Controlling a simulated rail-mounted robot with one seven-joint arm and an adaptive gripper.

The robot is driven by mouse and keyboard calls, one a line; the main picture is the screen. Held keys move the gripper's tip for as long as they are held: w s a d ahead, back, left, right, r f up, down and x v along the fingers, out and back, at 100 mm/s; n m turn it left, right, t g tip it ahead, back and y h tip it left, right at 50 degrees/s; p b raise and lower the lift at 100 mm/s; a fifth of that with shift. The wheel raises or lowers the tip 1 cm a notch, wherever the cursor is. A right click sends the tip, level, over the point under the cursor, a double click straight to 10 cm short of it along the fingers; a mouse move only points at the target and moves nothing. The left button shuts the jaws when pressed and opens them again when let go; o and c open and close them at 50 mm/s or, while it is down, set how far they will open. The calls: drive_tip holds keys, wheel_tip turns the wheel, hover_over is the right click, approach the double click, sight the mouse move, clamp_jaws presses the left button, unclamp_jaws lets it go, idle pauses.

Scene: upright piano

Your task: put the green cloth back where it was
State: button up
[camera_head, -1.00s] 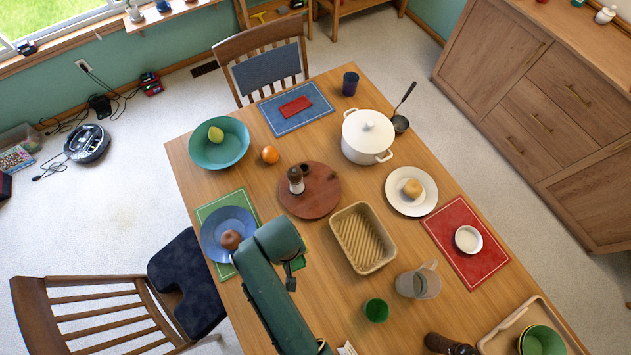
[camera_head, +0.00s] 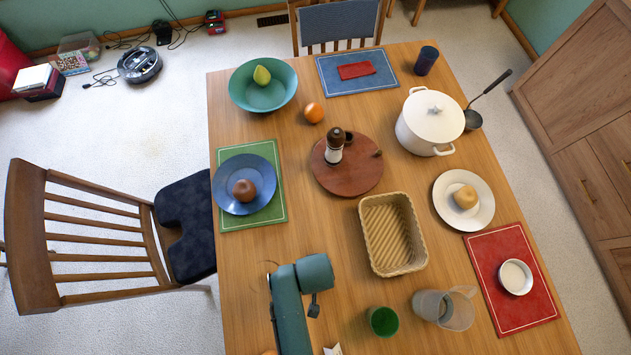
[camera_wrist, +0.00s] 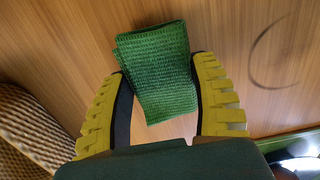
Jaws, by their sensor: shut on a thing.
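The folded green cloth (camera_wrist: 160,75) shows in the wrist view, upright between the two yellow fingers of my gripper (camera_wrist: 162,72). My gripper is shut on it, and bare wood shows around the cloth. I cannot tell whether the cloth touches the table (camera_head: 245,300). In the head view my green arm hides the gripper and the cloth, in the near left part of the table, below the green placemat (camera_head: 272,212).
A wicker basket (camera_head: 393,235) stands right of my arm and also shows in the wrist view (camera_wrist: 30,125). A green cup (camera_head: 382,321) and a clear jug (camera_head: 430,306) are nearby. A blue plate (camera_head: 228,197) with a brown item lies on the placemat. A dark ring mark (camera_wrist: 275,60) is on the wood.

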drive_tip(key=shift+f, duration=0.55)
drive_tip(key=o, duration=1.1)
drive_tip(key=shift+f, duration=0.1)
